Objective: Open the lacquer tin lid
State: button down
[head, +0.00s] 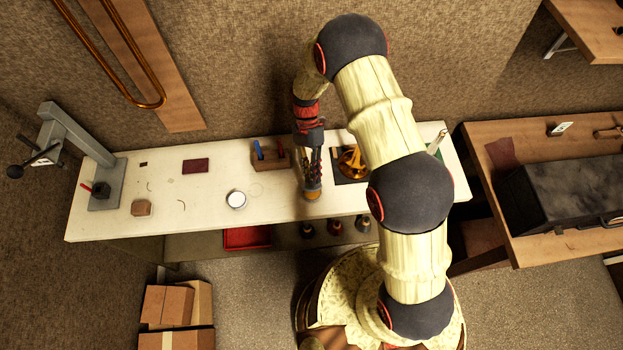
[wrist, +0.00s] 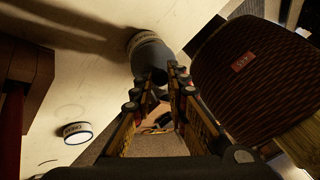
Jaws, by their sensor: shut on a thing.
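My gripper (head: 313,184) points down at the front part of the white workbench, right of the bench's middle. Its fingers (wrist: 166,84) close on the end of a dark grey rounded piece (wrist: 149,56) in the wrist view. A pale band with lettering (wrist: 138,37) shows behind that piece; I take the two as the lacquer tin and its lid. Whether the lid is apart from the tin is hidden. In the head view only a small orange-brown part (head: 313,196) shows under the fingertips. A second, white-topped round tin (head: 236,199) stands apart to the left, also in the wrist view (wrist: 77,132).
A wooden block with tools (head: 268,160) stands behind and left of my gripper. A brass part (head: 352,161) lies on a dark mat to the right. A grey stand (head: 104,185) is at the bench's left end. A red tray (head: 247,237) sits below. The bench's left middle is mostly clear.

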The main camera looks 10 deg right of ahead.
jog(key=shift+w, duration=0.15)
dwell(0.4)
jog(key=c, duration=1.7)
grip_release()
jog(key=shift+c, duration=0.2)
notch_tip(320, 180, up, 10)
